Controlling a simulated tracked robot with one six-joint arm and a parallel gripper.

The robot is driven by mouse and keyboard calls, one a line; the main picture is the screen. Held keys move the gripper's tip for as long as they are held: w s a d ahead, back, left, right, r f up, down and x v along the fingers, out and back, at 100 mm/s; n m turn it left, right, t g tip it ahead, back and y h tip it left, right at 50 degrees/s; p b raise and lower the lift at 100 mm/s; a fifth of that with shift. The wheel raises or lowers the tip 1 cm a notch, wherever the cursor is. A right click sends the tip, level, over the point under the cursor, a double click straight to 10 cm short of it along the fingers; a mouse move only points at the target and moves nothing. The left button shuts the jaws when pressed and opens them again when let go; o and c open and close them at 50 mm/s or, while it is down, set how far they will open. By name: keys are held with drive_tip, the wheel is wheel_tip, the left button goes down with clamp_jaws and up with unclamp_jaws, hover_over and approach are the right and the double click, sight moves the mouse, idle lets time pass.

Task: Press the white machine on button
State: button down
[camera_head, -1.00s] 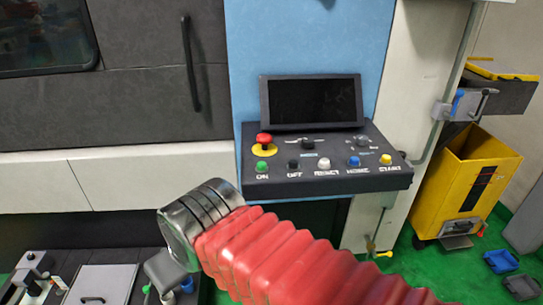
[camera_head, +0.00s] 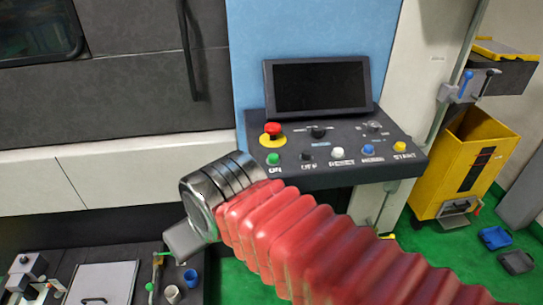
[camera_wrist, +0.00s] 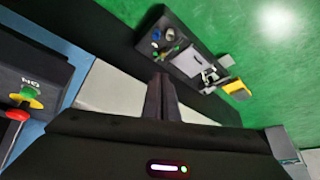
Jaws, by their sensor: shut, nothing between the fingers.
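The control panel (camera_head: 300,180) is dark and slopes below a black screen. The button labelled ON is green (camera_head: 273,159), at the panel's left end. The white button (camera_head: 337,153) sits mid-row and its label seems to read RESET. In the wrist view the green button (camera_wrist: 28,93) with its ON label shows at the left edge; the white button is not seen. My gripper (camera_wrist: 158,82) has its dark fingers together and empty, to the right of the panel and apart from it. In the head view my silver wrist is left of and below the panel.
A red emergency button on a yellow base (camera_head: 272,131) sits just above the green one. The black screen (camera_head: 317,85) stands behind the panel. A yellow bin (camera_head: 460,160) stands at the right. A low bench with tools (camera_head: 100,275) is at lower left.

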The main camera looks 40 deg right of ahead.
drive_tip(key=w+d+r+m, duration=0.3)
drive_tip(key=w+d+m, duration=0.25)
drive_tip(key=m, duration=0.25)
wheel_tip(320, 180, up, 10)
drive_tip(key=m+t+y, duration=0.1)
drive_tip(key=m+t, duration=0.3)
drive_tip(key=m, duration=1.3)
hover_over(277, 159)
drive_tip(key=shift+w+d, duration=0.1)
drive_tip(key=shift+w, duration=0.05)
drive_tip(key=shift+f, duration=0.1)
drive_tip(key=shift+f, duration=4.35)
drive_tip(key=shift+f, duration=0.1)
drive_tip(key=shift+f, duration=0.3)
